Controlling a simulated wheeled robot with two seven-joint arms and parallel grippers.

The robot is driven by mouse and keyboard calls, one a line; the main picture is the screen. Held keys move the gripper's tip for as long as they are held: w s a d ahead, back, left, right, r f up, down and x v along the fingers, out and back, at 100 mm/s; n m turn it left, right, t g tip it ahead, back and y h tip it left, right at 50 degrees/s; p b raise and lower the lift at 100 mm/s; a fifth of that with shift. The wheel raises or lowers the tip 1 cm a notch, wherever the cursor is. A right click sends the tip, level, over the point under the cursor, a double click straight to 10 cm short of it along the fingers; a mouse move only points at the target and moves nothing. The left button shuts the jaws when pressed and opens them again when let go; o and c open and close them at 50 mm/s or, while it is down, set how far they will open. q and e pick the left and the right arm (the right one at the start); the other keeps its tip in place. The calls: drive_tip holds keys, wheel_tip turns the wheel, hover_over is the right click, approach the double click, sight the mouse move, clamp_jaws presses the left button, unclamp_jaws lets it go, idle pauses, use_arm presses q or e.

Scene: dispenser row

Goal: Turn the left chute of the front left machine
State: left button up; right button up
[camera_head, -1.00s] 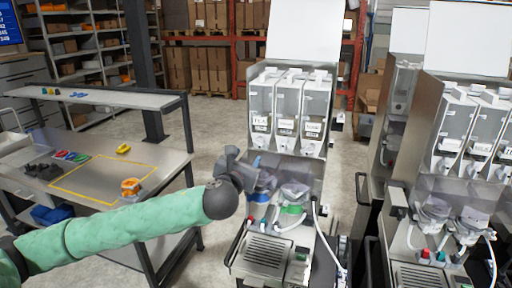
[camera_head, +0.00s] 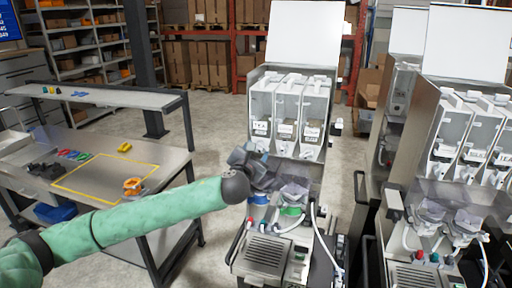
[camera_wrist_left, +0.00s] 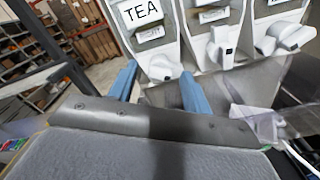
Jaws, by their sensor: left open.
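The front left machine (camera_head: 265,252) stands in the middle of the head view, with three white canisters side by side. Its left canister (camera_head: 263,104) is labelled TEA. The left chute (camera_wrist_left: 161,68) is the pale spout below the TEA label in the left wrist view; my gripper partly covers that area in the head view. My left gripper (camera_wrist_left: 158,88) is open, with its two blue fingers spread on either side of the chute in the picture. The chute appears beyond the fingertips; contact cannot be told. My right gripper is not in view.
Clear funnels with a blue and a green (camera_head: 292,210) ring sit under the chutes. A second machine (camera_head: 465,150) stands at the right. A steel table (camera_head: 150,215) with an orange item (camera_head: 132,186) is at the left. Open floor lies between table and machine.

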use_arm(q)
drive_tip(key=shift+w+d, duration=0.1)
drive_tip(key=shift+w, duration=0.05)
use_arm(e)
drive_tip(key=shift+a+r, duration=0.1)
use_arm(q)
drive_tip(key=c, duration=1)
